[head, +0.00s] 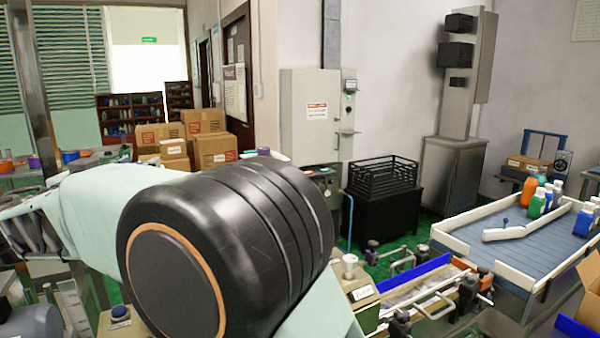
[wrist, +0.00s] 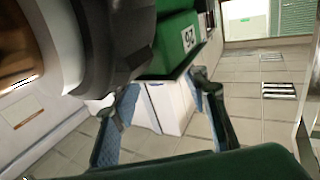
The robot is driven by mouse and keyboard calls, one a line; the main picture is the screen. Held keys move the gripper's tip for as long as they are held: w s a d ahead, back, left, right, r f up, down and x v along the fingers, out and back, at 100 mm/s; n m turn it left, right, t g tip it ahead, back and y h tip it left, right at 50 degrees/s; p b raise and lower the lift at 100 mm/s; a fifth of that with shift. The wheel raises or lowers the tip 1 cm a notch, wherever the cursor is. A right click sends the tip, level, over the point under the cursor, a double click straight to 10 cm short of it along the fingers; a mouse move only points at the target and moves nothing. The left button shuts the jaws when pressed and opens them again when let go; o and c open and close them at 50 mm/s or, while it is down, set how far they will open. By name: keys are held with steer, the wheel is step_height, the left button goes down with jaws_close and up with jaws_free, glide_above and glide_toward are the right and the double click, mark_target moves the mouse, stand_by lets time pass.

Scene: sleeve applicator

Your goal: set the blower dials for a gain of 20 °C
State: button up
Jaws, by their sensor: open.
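In the wrist view my gripper (wrist: 160,98) is open, its two fingers apart with nothing held between them. A green block (wrist: 178,44) with a white label reading 26 and a large dark rounded part stand just beyond the fingertips. I cannot tell whether either belongs to the blower. No blower dial can be made out in either view. In the head view my own arm's large black joint and pale links cover the middle foreground, and my gripper is not visible there.
A grey cabinet (head: 308,112) stands at the back wall, with a black crate (head: 384,173) beside it. Cardboard boxes (head: 212,150) are stacked behind my arm. A conveyor table (head: 515,248) with bottles is at the right. Tiled floor (wrist: 262,110) shows in the wrist view.

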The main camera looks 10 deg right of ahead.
steer(key=p, duration=0.1)
steer(key=n+y+p, duration=0.1)
steer(key=p, duration=0.1)
steer(key=shift+d+r, duration=0.15)
steer(key=shift+r, duration=0.2)
steer(key=n+y+p, duration=0.1)
steer(key=y+p, duration=0.1)
steer(key=p, duration=0.3)
steer(key=shift+t+y, duration=0.3)
